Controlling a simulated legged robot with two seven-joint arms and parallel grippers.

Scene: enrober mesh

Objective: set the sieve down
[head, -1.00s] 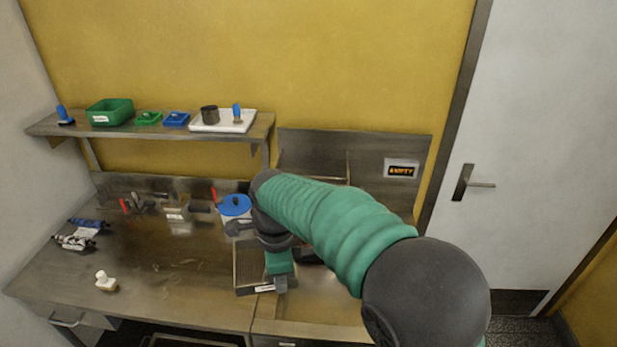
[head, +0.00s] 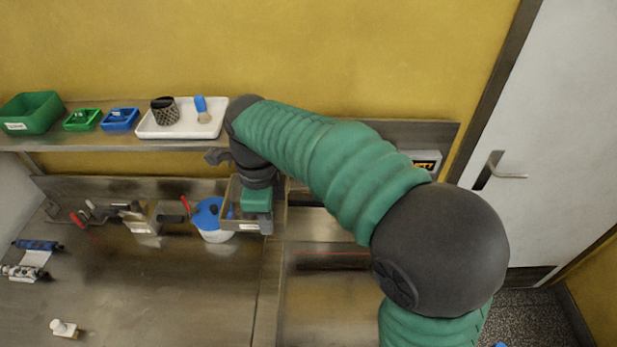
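My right gripper (head: 262,218) reaches in from the right, over the back of the steel worktop. It is shut on the rim of a rectangular metal-framed sieve (head: 240,226), which it holds raised near the back wall, below the shelf's right end. My wrist and green gripper body cover much of the sieve's middle. The sieve overlaps the right side of a white tub with a blue lid (head: 206,213) in the picture; I cannot tell whether they touch. My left gripper is not in view.
The shelf (head: 200,144) holds a white tray (head: 181,132) with a dark mesh cup and a blue-handled brush, plus green and blue bins. Tools stand along the worktop's back. A small white-and-brown item (head: 64,329) lies front left. The worktop's middle (head: 165,285) is clear.

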